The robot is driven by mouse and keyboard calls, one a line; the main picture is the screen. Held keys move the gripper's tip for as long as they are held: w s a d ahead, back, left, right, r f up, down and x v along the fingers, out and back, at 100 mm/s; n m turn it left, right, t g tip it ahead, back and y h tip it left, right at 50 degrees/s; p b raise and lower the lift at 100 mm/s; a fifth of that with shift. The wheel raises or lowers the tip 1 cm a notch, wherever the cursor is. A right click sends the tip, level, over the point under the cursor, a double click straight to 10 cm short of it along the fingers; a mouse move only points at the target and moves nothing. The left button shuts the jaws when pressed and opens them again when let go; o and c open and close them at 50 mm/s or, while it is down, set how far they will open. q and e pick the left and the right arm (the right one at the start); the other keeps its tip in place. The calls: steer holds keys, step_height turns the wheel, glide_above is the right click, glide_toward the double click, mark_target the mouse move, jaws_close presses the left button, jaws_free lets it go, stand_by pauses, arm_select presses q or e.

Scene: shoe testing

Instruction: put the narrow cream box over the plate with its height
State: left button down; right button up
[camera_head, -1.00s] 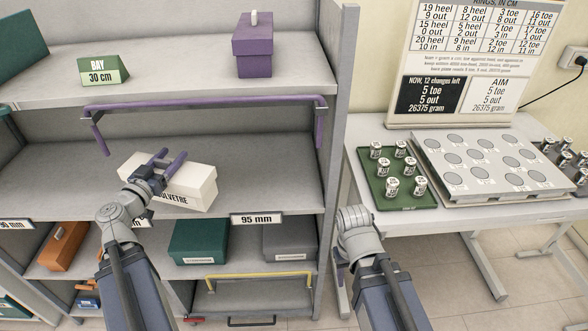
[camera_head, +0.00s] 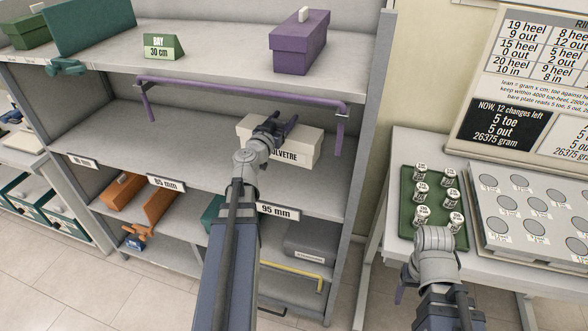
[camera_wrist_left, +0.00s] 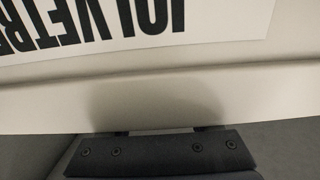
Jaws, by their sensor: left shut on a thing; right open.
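The cream box (camera_head: 309,147), with a lid and black lettering on its front, is in the middle bay of the rack. My left gripper (camera_head: 277,124) is shut on it from the top. In the left wrist view the box's lettered side (camera_wrist_left: 120,30) fills the top. A white plate reading 95 mm (camera_head: 278,209) is on the shelf edge below and in front of the box. I cannot tell whether the box touches the shelf. An 85 mm plate (camera_head: 167,183) is further left. My right gripper (camera_head: 401,290) is open and mostly hidden behind its wrist.
A purple rail (camera_head: 240,88) spans the bay above the box. A purple box (camera_head: 299,46) stands on the shelf above. Orange boxes (camera_head: 160,204) and a grey box (camera_head: 310,243) are below. A green tray (camera_head: 407,200) of weights is on the table at right.

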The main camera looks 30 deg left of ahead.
arm_select(q)
steer(key=w+d+n+y, duration=0.1)
steer(key=w+y, duration=0.1)
steer(key=w, duration=0.3)
step_height(320, 180, down, 10)
steer(key=b, duration=0.9)
steer(key=shift+s+r+b, duration=0.2)
steer(key=shift+s+b, duration=0.05)
steer(key=shift+b, duration=0.15)
steer(key=shift+d, duration=0.1)
steer(key=shift+f, duration=0.1)
steer(key=shift+c, duration=0.6)
jaws_free()
